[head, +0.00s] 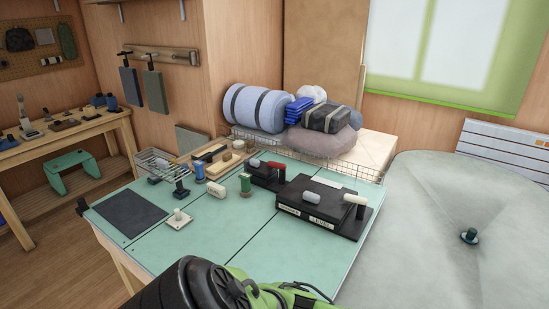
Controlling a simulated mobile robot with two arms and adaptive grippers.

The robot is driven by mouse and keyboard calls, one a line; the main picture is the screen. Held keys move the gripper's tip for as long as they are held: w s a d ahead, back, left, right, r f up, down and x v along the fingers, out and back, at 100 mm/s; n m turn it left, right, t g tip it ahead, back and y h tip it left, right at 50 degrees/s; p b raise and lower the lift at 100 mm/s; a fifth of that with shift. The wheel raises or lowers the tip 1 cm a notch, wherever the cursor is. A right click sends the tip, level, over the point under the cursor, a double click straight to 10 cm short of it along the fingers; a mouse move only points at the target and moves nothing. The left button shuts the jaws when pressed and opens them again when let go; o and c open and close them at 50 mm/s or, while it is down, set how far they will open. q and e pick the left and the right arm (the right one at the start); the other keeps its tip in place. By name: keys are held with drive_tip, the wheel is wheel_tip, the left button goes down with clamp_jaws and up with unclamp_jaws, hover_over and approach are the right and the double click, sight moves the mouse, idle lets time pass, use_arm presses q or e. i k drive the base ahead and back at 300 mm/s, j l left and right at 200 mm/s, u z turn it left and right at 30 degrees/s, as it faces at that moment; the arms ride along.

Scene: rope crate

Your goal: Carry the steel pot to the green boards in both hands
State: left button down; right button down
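The green boards (195,245) lie flat as the top of a workbench in the middle of the head view, with thin dark seams between them. I see no steel pot in this view. A black and green part of my own arm comes in at the bottom edge and covers the near edge of the boards. I cannot make out fingertips of either gripper.
A dark mat (130,214), a black box (315,208), spools and small tools stand on the boards; the front middle is clear. A wire basket edge, rolled bedding (255,107) and bags lie behind. A grey covered mound (430,230) stands right, a wooden bench (60,140) left.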

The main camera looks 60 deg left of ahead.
sight(242, 272)
drive_tip(key=k+j+z, duration=0.1)
drive_tip(key=z, duration=0.25)
drive_tip(key=k+z, duration=0.25)
drive_tip(key=z, duration=0.15)
drive_tip(key=k+z, duration=0.35)
drive_tip(key=k+j+u, duration=0.1)
drive_tip(key=k+u, duration=0.15)
drive_tip(key=k+j+u, duration=0.15)
drive_tip(key=k+u, duration=0.15)
drive_tip(key=u, duration=0.4)
drive_tip(key=k+j+u, duration=0.1)
drive_tip(key=u, duration=0.25)
drive_tip(key=j+u, duration=0.1)
drive_tip(key=u, duration=0.3)
drive_tip(key=k+j, duration=0.05)
